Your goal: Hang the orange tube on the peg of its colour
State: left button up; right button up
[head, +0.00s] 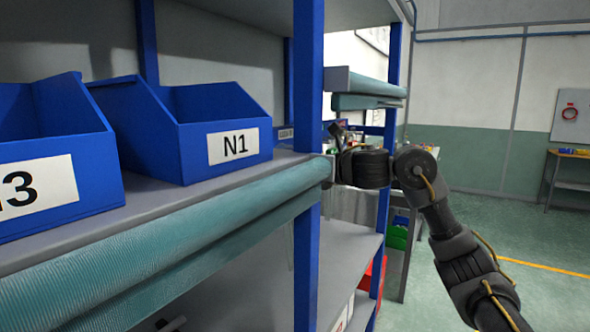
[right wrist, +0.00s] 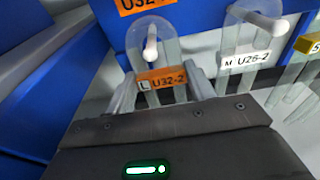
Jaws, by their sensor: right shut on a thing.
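The orange tube, clear with an orange label (right wrist: 160,79) reading L U32-2, is in the right wrist view. My right gripper (right wrist: 163,92) is shut on it below the label. The tube's clear rounded top surrounds a white peg (right wrist: 151,45) in the picture; I cannot tell whether the peg passes through it. An orange sign (right wrist: 143,5) reading U32 is above this peg. In the head view my right gripper is mostly hidden by the shelf, with its wrist (head: 362,168) beside the blue post. My left gripper is not in view.
A clear tube with a white label (right wrist: 245,60) reading U26-2 is at a neighbouring white peg (right wrist: 262,20). A yellow label (right wrist: 315,47) shows at the right edge. Blue bins, one marked N1 (head: 190,135), stand on the shelf (head: 160,235). Open floor is at the right.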

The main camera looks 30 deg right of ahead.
jog(key=shift+a+f, duration=0.15)
jog(key=shift+f, duration=0.3)
jog(key=shift+w+a, duration=0.25)
jog(key=shift+w, duration=0.15)
dwell(0.3)
dwell(0.4)
jog(key=o, duration=1.1)
jog(key=shift+w, duration=0.25)
jog(key=shift+o, duration=0.8)
jog(key=shift+s+r, duration=0.15)
jog(key=shift+o, duration=1.4)
jog(key=shift+d, duration=0.1)
jog(key=shift+s+d, duration=0.1)
jog(key=v, duration=0.8)
jog(key=shift+s+d+b, duration=0.15)
jog(key=shift+s+b, duration=0.15)
jog(key=shift+b, duration=0.15)
